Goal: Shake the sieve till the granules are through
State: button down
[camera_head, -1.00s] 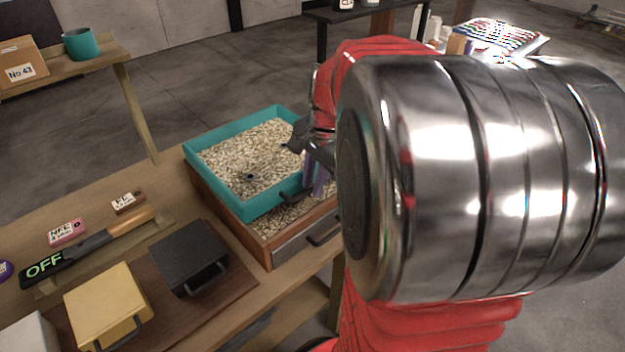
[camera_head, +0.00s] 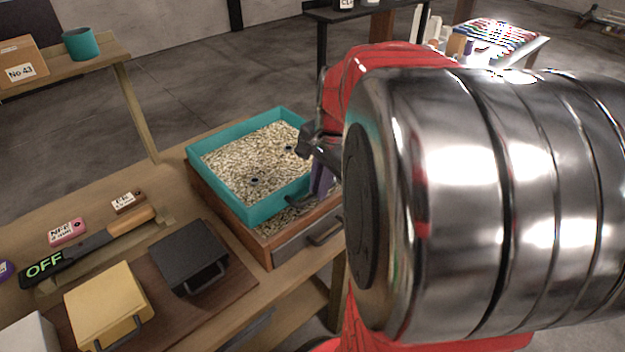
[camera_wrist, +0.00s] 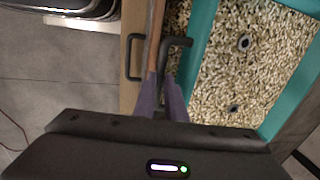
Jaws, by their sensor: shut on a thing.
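The teal sieve (camera_head: 266,207) sits over a wooden box and is full of pale granules (camera_head: 250,160). Two dark ring-shaped pieces lie on the granules, one of them clear in the wrist view (camera_wrist: 244,43). Granules also show in the box (camera_head: 268,235) below the sieve's near side. My gripper (camera_wrist: 160,98), with purple fingers, is shut on the sieve's dark handle (camera_wrist: 181,42) at its right side. In the head view the gripper is partly hidden by my arm.
A shelf at left holds a teal cup (camera_head: 80,44) and a carton (camera_head: 22,65).

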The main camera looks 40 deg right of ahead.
jog(key=s, duration=0.3)
jog(key=shift+s+d, duration=0.1)
jog(key=shift+s, duration=0.3)
jog(key=c, duration=1.8)
grip_release()
jog(key=r, duration=0.4)
jog(key=s+r, duration=0.1)
jog(key=r, duration=0.4)
jog(key=s+r, duration=0.1)
jog(key=r, duration=0.3)
jog(key=shift+s+r, duration=0.25)
